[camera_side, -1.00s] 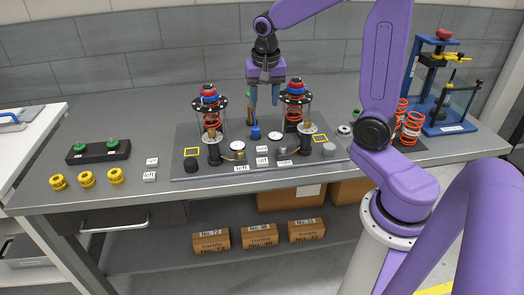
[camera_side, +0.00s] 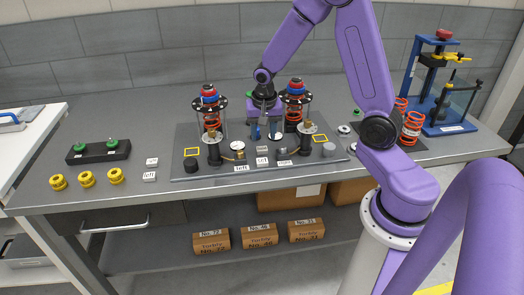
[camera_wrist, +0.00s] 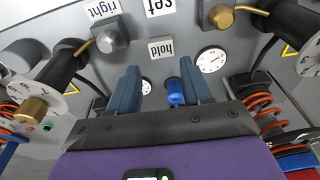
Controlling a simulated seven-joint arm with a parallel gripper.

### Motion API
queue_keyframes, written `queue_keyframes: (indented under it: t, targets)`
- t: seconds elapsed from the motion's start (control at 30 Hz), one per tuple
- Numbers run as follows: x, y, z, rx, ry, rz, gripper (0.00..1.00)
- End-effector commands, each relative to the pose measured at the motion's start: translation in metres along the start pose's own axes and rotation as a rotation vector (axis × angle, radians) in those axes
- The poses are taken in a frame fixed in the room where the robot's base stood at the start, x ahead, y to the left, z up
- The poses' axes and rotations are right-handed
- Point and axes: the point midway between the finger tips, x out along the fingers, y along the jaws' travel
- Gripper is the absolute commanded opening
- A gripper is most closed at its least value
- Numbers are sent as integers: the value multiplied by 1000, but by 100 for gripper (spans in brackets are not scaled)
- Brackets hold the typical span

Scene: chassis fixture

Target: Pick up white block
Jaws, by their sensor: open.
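No plain white block stands out; small pale blocks with printed words sit on the grey fixture plate (camera_side: 222,172). In the wrist view, the "hold" block (camera_wrist: 161,48) lies just beyond my fingertips, with the "set" block (camera_wrist: 160,8) and "right" block (camera_wrist: 103,10) farther out. The side view shows the "set" block (camera_side: 262,161) near the plate's front. My gripper (camera_side: 264,136) is open, low over the plate between the two spring towers. In the wrist view, a blue knob (camera_wrist: 174,92) shows between my gripper's fingers (camera_wrist: 161,75); nothing is held.
Spring towers stand left (camera_side: 211,120) and right (camera_side: 296,110) of my gripper, close by. White round gauges (camera_wrist: 210,60) and brass-tipped fittings crowd the plate. Two loose pale labelled blocks (camera_side: 150,176) lie on the bench left of the plate, near yellow rings (camera_side: 87,179).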

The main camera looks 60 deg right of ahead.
Motion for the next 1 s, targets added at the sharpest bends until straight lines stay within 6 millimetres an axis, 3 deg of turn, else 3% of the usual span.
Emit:
queue_keyframes:
  t: [0.4, 0.73, 0.77, 0.8, 0.9, 1.0]
  targets:
    - [45, -3, 7, -2, -1, 2, 49]
    - [49, -3, 6, 0, 1, -1, 49]
    - [49, -3, 6, 0, 1, -1, 46]
    - [49, -3, 6, 0, 1, -1, 33]
    - [49, -3, 6, 0, 1, -1, 6]
    - [49, -3, 6, 0, 1, -1, 6]
